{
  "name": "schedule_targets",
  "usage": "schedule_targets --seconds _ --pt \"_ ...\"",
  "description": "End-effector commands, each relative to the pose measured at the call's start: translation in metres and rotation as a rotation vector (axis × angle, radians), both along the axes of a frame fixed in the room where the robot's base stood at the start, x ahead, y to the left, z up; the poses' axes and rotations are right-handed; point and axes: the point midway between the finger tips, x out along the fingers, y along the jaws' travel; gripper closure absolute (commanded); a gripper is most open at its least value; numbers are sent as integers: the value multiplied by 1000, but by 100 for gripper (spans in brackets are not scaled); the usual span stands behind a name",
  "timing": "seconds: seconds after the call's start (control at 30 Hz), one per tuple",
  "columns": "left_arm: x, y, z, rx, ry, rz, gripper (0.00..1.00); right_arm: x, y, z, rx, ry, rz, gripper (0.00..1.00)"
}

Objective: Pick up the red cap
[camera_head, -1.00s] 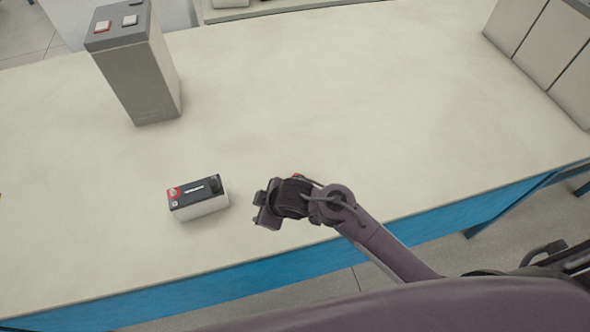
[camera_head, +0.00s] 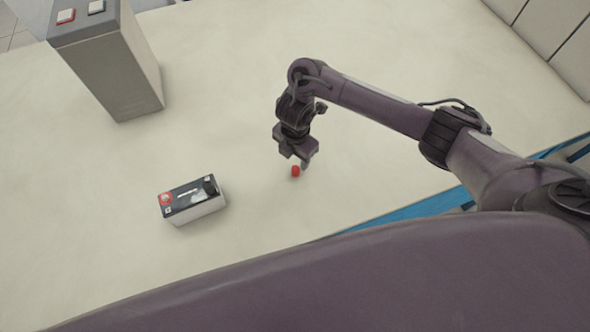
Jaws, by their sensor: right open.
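A small red cap (camera_head: 295,171) lies on the pale table top (camera_head: 250,248), to the right of a small battery. My right gripper (camera_head: 297,160) is over the cap, pointing down, with its fingers open. The fingertips are just above or beside the cap; I cannot tell whether they touch it. The battery (camera_head: 194,201) is a white box with a black top, a red round terminal at its left end and a black one at its right end. My left gripper is not in view.
Pale blocks (camera_head: 545,35) line the upper right edge. The table's blue front edge (camera_head: 415,208) runs below my right arm. The table's middle is clear.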

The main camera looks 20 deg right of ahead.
Motion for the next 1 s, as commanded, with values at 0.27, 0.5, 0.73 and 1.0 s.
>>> schedule_targets --seconds 0.27,0.5,0.73,1.0 --pt "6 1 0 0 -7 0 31 -6 1 -39 0 2 -2 52" --pt "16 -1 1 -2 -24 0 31 -5 1 -49 1 -3 -1 52" --pt "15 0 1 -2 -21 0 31 -5 1 -49 1 -3 -1 67" --pt "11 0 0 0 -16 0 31 -5 1 -49 1 -3 -1 99"
